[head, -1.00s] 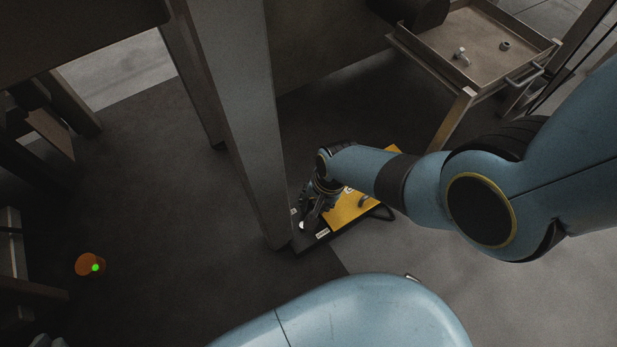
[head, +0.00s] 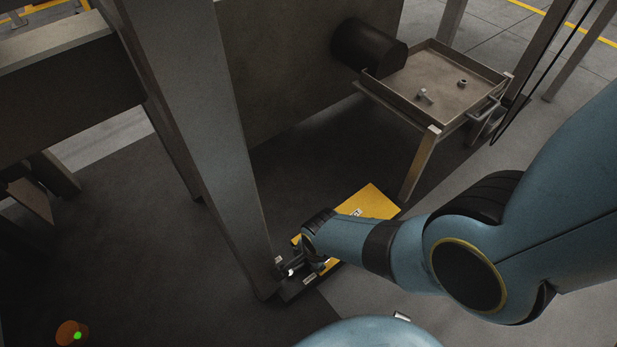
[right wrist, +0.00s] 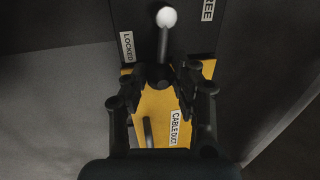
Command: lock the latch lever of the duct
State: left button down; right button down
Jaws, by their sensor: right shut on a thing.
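The cable duct (head: 370,203) is a yellow box with a dark end plate, low on the floor beside a grey post. Its latch lever is a dark rod with a white knob (head: 291,271). In the right wrist view the lever (right wrist: 163,45) stands nearly straight up the picture, between the LOCKED label (right wrist: 127,46) on the left and the FREE label (right wrist: 207,10) on the right. My right gripper (right wrist: 161,82) is shut on the lever near its base, below the knob; its fingers partly hide the contact. It also shows in the head view (head: 312,262). My left gripper is out of view.
The grey post (head: 200,130) rises close to the left of the duct. A metal tray table (head: 440,90) with small fittings stands behind it. An orange object (head: 69,333) with a green spot lies at lower left. The dark floor between is clear.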

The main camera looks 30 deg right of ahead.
jog(key=shift+s, duration=0.1)
dwell(0.3)
jog(key=c, duration=1)
grip_release()
jog(key=r, duration=0.4)
jog(key=s+r, duration=0.1)
jog(key=r, duration=0.3)
jog(key=s+r, duration=0.1)
jog(key=r, duration=0.2)
jog(key=shift+s+d+r, duration=0.1)
jog(key=shift+s+r, duration=0.05)
jog(key=shift+r, duration=0.25)
